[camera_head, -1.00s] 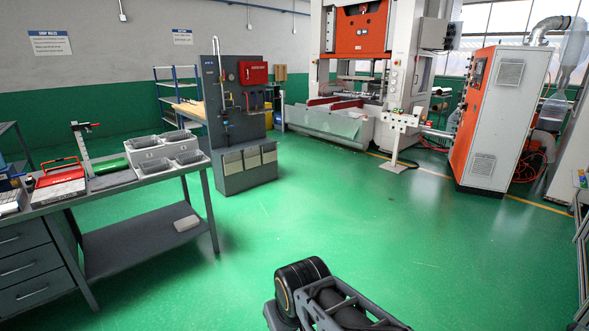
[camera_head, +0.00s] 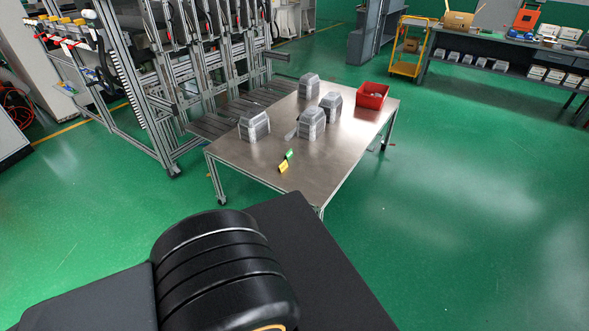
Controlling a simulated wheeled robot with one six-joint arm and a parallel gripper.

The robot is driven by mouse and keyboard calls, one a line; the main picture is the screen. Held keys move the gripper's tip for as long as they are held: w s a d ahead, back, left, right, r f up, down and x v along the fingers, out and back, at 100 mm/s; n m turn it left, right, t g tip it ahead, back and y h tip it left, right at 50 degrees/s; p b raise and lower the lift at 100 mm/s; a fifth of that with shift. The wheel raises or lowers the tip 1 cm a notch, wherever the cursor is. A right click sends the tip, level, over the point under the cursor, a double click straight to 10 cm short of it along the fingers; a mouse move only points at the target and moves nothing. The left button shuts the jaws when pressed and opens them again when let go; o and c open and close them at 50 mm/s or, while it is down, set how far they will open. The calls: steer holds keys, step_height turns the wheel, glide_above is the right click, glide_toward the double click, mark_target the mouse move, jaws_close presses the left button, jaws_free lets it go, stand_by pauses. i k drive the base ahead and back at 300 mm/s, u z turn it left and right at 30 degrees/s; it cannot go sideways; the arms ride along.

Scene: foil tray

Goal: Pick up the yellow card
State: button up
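The yellow card (camera_head: 283,167) is small and lies near the front edge of a metal-topped table (camera_head: 240,158). A green card (camera_head: 289,154) is right behind it; I cannot tell whether the two touch. My gripper is not in view; only a dark part of my own arm fills the lower left and middle of the picture.
Several stacks of foil trays (camera_head: 254,125) stand on the table, with a red bin (camera_head: 372,95) at its back right corner. A metal frame machine (camera_head: 150,80) adjoins the table's left. A yellow cart (camera_head: 408,50) stands behind. The green floor to the right is clear.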

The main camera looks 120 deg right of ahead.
mark_target(285, 164)
steer(key=z, duration=3.55)
steer(key=i, duration=1.65)
